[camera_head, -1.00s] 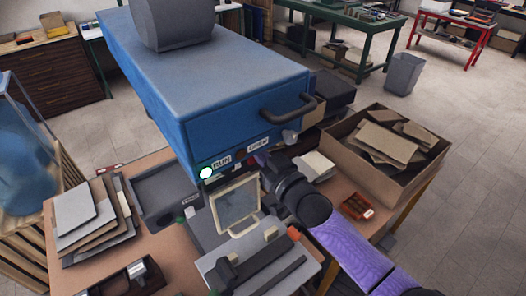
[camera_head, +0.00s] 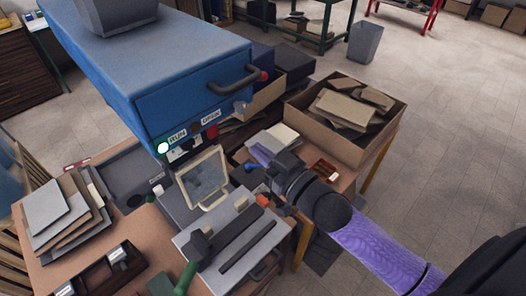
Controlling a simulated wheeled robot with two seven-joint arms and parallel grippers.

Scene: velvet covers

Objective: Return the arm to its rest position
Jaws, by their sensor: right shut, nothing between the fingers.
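My right arm, with a purple velvet-like cover (camera_head: 375,245), comes in from the lower right. My right gripper (camera_head: 254,155) points up and left over the right part of the table, beside a small framed screen (camera_head: 204,178). It is shut and holds nothing that I can see. It is clear of the blue machine's front. My left arm and left gripper are not in view.
A large blue machine (camera_head: 195,88) with a dark handle stands at the back. A cardboard box (camera_head: 342,146) of brown pieces is right of my gripper. Stacked sheets (camera_head: 50,206) lie at left. A metal plate (camera_head: 205,268) with dark bars lies in front. Open floor is at right.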

